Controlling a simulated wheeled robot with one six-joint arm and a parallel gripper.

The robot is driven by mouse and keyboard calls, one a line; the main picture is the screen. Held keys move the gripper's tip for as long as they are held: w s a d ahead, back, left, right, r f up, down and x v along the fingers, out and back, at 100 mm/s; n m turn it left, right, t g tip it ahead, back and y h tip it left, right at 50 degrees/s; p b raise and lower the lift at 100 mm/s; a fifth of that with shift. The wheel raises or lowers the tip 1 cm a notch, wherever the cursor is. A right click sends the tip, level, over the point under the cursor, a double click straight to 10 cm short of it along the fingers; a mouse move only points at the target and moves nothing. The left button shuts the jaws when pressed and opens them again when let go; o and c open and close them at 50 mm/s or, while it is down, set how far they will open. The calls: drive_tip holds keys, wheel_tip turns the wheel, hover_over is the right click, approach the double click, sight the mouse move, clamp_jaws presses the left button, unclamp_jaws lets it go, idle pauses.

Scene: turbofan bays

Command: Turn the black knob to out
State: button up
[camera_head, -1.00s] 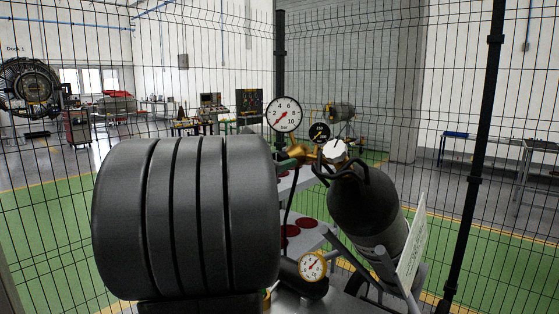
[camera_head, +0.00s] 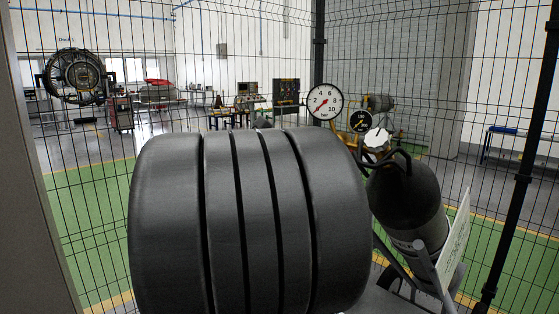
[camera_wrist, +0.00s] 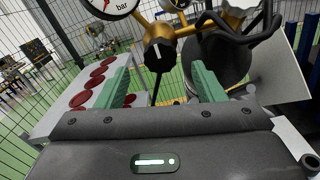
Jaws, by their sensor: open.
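The black knob (camera_wrist: 158,52) shows in the wrist view on a brass fitting (camera_wrist: 183,46), with a white mark on its face. My gripper (camera_wrist: 160,78) is open, with green fingers apart at left and right. The knob is ahead, between the two fingers in the picture and slightly beyond their tips; I see no contact.
A wire mesh fence with a black post (camera_head: 319,60) stands behind. Hoses (camera_wrist: 240,35) hang close at upper right.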

drive_tip(key=v, duration=0.6)
drive_tip(key=shift+s+a, duration=0.25)
drive_tip(key=shift+a, duration=0.1)
drive_tip(key=shift+d, duration=0.1)
drive_tip(key=x, duration=1.3)
drive_tip(key=shift+w+d+p, duration=0.25)
drive_tip(key=shift+d+p, duration=0.05)
drive_tip(key=shift+p, duration=0.05)
